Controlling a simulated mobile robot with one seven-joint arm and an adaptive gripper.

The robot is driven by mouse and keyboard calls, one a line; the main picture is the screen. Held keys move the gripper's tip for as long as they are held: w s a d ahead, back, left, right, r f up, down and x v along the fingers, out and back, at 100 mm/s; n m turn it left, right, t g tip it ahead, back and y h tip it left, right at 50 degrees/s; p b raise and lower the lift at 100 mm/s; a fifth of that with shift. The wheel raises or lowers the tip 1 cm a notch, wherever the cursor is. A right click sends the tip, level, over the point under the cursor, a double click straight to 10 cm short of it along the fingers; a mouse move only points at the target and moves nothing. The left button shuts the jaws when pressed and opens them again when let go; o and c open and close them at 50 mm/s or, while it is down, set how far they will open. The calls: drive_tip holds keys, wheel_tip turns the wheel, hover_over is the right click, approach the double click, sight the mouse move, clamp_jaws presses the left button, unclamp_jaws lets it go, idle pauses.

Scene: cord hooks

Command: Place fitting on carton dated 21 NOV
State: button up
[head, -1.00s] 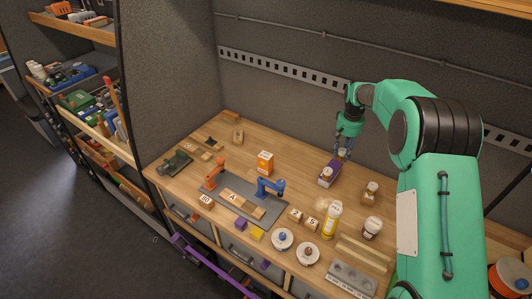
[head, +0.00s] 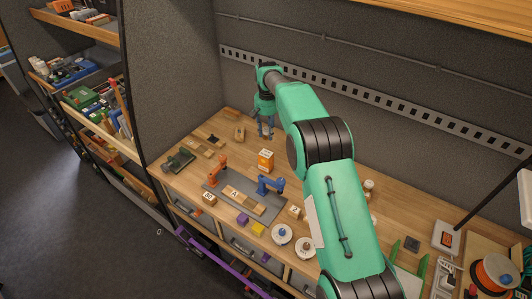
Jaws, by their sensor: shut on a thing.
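My gripper (head: 266,130) is above the back of the workbench, just above and behind an orange and white carton (head: 265,160). Its fingers are closed on the fitting, which is too small and dark to make out between them. The orange carton stands upright and apart from the gripper. Its printed date is too small to read. The purple carton seen earlier is hidden behind my arm.
A grey mat (head: 230,203) with an orange model arm (head: 217,167) and a blue model arm (head: 268,186) lies in front of the carton. Bare wood lies left of the carton.

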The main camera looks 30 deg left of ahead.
drive_tip(key=shift+s+a, duration=0.15)
drive_tip(key=shift+a, duration=0.05)
drive_tip(key=p, duration=0.1)
hover_over(266, 154)
drive_tip(key=shift+a+f, duration=0.1)
drive_tip(key=shift+f, duration=3)
drive_tip(key=shift+f+p, duration=0.35)
drive_tip(key=shift+f, duration=1.55)
drive_tip(key=shift+f, duration=0.2)
drive_tip(key=o, duration=1.2)
